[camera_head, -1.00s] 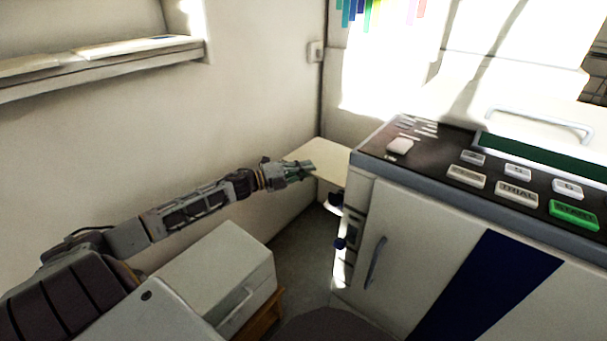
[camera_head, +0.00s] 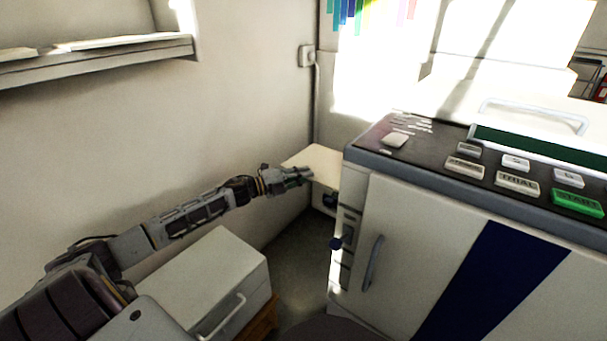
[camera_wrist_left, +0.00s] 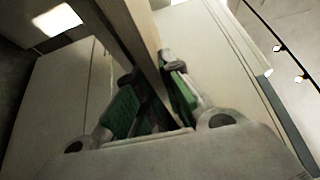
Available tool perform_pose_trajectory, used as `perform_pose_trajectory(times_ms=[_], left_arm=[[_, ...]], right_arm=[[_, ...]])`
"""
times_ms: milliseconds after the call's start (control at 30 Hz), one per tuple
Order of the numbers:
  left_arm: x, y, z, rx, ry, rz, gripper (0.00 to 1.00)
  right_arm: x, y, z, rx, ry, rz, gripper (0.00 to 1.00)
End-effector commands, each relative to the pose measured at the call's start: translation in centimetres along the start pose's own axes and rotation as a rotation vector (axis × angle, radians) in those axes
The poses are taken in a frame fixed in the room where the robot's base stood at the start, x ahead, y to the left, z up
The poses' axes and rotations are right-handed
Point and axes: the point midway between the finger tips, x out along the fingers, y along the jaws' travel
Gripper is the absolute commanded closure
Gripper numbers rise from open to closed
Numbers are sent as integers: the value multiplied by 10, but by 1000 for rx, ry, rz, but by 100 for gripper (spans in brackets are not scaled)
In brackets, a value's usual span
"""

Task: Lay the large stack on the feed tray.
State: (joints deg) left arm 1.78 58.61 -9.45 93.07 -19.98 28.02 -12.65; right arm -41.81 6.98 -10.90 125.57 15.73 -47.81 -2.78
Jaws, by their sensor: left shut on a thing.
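My left gripper (camera_head: 301,176) reaches from the left to the corner beside the machine. In the left wrist view its green-padded fingers (camera_wrist_left: 150,108) are shut on the edge of a pale slab, which I take to be the large stack (camera_wrist_left: 140,45). In the head view a cream flat slab (camera_head: 318,158) lies just beyond the fingertips, its right end cut off by the machine. I cannot tell there whether this is the stack or the feed tray, or whether the two touch. My right gripper is not in view.
A large machine (camera_head: 400,240) with a key panel and a green START button (camera_head: 577,203) fills the right. A white cabinet (camera_head: 195,270) stands below my left arm. A wall shelf (camera_head: 110,48) holds flat papers at upper left. Bare floor shows between cabinet and machine.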

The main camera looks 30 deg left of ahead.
Motion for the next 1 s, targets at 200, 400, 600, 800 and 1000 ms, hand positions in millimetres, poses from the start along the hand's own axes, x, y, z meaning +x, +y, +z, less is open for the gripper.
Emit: perform_pose_trajectory(times_ms=[200,400,600,800,1000], left_arm=[[0,15,1,0,-1,-2,100],[0,22,0,0,-1,-2,100],[0,24,0,1,0,-3,100],[0,24,0,1,0,-2,100],[0,24,0,1,0,-2,68]], right_arm=[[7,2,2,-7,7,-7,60],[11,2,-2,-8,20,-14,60],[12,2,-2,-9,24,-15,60],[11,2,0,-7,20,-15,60],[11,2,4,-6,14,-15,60]])
